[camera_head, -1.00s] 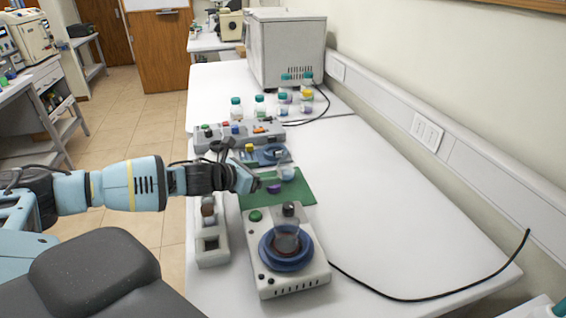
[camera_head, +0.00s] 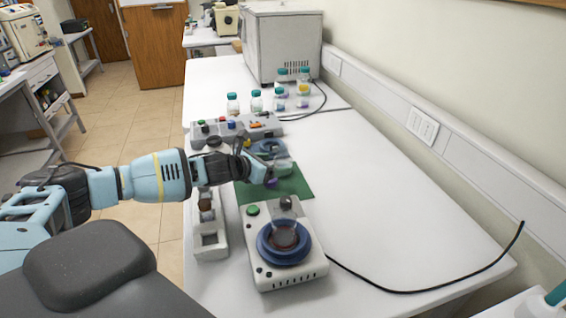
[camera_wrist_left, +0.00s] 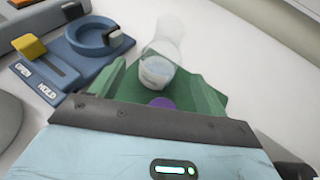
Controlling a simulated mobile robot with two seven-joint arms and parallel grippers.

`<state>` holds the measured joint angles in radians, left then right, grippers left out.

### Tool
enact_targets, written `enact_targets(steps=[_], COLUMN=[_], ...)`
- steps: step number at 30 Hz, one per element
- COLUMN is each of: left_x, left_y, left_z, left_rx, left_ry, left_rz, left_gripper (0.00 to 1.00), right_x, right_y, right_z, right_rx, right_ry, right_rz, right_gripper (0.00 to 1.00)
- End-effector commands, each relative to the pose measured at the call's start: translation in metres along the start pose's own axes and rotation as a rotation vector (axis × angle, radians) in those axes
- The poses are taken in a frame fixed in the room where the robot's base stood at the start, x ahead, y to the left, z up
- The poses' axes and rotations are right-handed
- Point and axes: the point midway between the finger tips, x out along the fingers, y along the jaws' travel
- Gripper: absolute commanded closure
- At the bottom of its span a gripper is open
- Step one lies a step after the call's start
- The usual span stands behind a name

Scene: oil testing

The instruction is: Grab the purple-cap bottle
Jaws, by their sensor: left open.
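The purple cap (camera_head: 271,183) of the bottle shows just below my left gripper (camera_head: 268,171), over the green mat (camera_head: 295,187). In the left wrist view the purple cap (camera_wrist_left: 161,103) lies between my left gripper's two green fingers (camera_wrist_left: 160,76), partly hidden by the gripper's dark front edge. The bottle's body is hidden. The fingers are apart and hold nothing that I can see. A clear glass vessel (camera_wrist_left: 158,68) stands just beyond the cap. My right gripper is not in view.
A hotplate (camera_head: 290,274) with a beaker stands in front of the mat. A white rack (camera_head: 211,242) is at its left. A blue device (camera_wrist_left: 97,37) lies behind. Several teal-capped bottles (camera_head: 256,101) stand farther back.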

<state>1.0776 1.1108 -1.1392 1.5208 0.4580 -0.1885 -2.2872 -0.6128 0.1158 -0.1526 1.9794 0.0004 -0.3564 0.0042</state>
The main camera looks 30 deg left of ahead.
Motion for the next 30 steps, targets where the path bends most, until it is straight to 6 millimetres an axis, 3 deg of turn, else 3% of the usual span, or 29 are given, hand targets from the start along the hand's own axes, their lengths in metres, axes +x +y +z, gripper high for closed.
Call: enact_targets(steps=[6,14,26,30], left_x=[0.020,0.021,0.021,0.021], left_y=[0.000,0.000,0.000,0.000], left_z=[-0.001,0.000,0.000,0.000], left_rx=[-0.001,0.000,0.000,0.000], left_ry=[0.000,0.000,0.000,-0.001], left_rz=[-0.001,-0.001,0.000,0.000], left_gripper=[0.24,0.24,0.75,0.77], right_x=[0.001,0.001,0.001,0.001], right_y=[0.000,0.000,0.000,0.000], right_z=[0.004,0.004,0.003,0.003], right_rx=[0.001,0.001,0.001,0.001], right_ry=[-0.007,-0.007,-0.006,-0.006], right_rz=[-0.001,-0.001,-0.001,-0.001], right_gripper=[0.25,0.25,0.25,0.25])
